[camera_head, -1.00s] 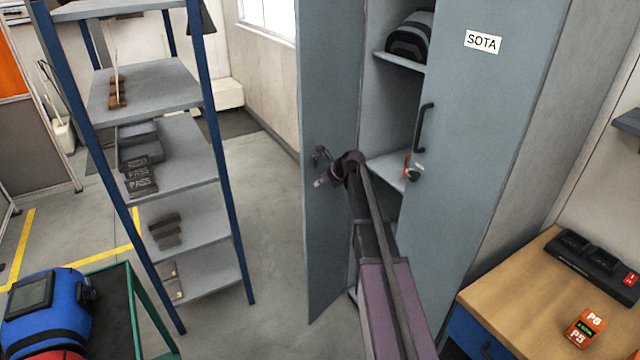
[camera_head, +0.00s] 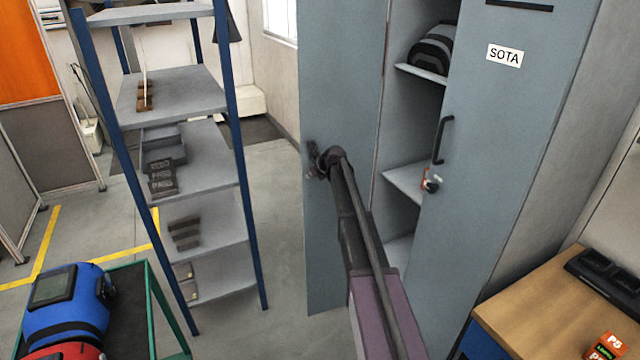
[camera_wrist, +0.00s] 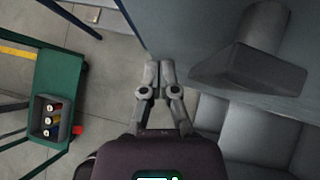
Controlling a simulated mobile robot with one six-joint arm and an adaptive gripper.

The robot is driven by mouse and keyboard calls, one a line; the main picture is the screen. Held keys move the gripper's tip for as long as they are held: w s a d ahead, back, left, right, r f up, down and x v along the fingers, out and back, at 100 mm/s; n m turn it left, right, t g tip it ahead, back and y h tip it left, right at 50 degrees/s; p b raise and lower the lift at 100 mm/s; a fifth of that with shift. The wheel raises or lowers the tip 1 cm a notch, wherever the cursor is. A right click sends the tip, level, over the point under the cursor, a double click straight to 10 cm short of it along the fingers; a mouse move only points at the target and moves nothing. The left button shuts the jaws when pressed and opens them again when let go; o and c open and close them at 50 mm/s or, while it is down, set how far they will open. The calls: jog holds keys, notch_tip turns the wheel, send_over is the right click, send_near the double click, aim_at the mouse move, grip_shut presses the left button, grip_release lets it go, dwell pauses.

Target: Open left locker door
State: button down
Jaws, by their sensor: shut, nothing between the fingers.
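The left locker door (camera_head: 340,90) stands swung outward, with its inner face toward the head camera. My gripper (camera_head: 314,160) is at this inner face near the door's outer left edge, about halfway up. Whether it touches the door is hard to tell. In the wrist view my gripper (camera_wrist: 160,72) has its fingers together with nothing between them, beside a blue-grey panel. The right locker door (camera_head: 500,130) bears a SOTA label and a black handle (camera_head: 442,140) and looks shut. The left door's own handle is not visible.
A green cart (camera_head: 150,310) is at lower left, a wooden-topped bench (camera_head: 540,300) at lower right.

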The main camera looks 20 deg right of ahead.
jog(key=shift+w, duration=2.2)
jog(key=shift+s, duration=0.2)
jog(key=shift+s+a, duration=0.15)
jog(key=shift+s, duration=0.35)
jog(key=p, duration=0.7)
send_near(308, 171)
jog(key=a, duration=0.1)
jog(key=s+a, duration=0.1)
jog(key=a, duration=0.1)
jog(key=s+a, duration=0.1)
jog(key=a, duration=0.1)
jog(key=shift+s+f, duration=0.25)
